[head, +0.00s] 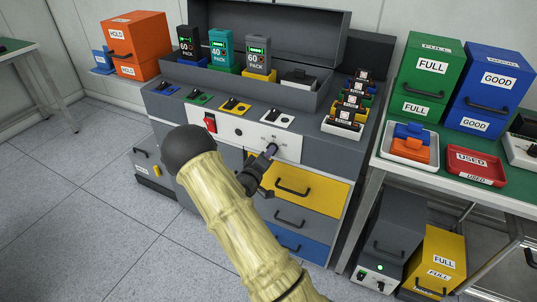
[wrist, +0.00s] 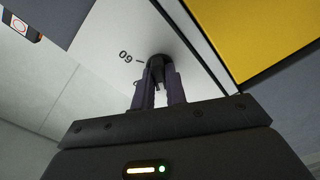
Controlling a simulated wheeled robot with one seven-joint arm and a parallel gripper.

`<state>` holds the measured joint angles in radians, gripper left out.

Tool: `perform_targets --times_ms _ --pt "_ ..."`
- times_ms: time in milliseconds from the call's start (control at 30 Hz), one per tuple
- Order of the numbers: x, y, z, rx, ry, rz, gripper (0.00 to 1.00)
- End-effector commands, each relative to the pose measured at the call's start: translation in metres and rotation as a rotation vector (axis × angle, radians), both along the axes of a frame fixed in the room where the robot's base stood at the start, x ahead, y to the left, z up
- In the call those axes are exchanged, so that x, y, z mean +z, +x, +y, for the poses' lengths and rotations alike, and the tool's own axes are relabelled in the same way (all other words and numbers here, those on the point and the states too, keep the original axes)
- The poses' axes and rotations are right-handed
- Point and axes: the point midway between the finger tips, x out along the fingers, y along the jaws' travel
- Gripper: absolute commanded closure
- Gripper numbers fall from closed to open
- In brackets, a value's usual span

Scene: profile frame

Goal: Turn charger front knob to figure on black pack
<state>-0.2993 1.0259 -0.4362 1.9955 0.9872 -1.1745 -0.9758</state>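The black pack (head: 187,46), marked 60, stands at the left of the row on the charger bench in the head view. The white front panel (head: 228,131) carries a dark front knob (wrist: 158,66) on its right part. My gripper (head: 269,151) is at this knob; in the wrist view, its two fingers (wrist: 158,84) lie one on each side of the knob and appear shut on it. A printed 60 with a tick mark shows upside down just left of the knob in the wrist view. The knob's pointer is hard to make out, and the fingers partly hide the knob.
A red switch (head: 210,122) sits on the panel's left. A teal pack (head: 221,48) marked 40 and a grey pack (head: 257,58) marked 60 stand beside the black one. A yellow drawer (head: 300,188) lies just right of and below my gripper.

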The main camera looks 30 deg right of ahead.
Motion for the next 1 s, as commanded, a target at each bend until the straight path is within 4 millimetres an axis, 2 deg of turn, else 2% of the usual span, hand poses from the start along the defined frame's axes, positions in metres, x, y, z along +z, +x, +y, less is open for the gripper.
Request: perform_targets --times_ms 567,1000 --pt "-0.0015 -0.0001 0.0006 0.0 0.064 -0.079 1.0" --pt "-0.0034 0.0001 0.0007 0.0 0.279 -0.354 1.0"
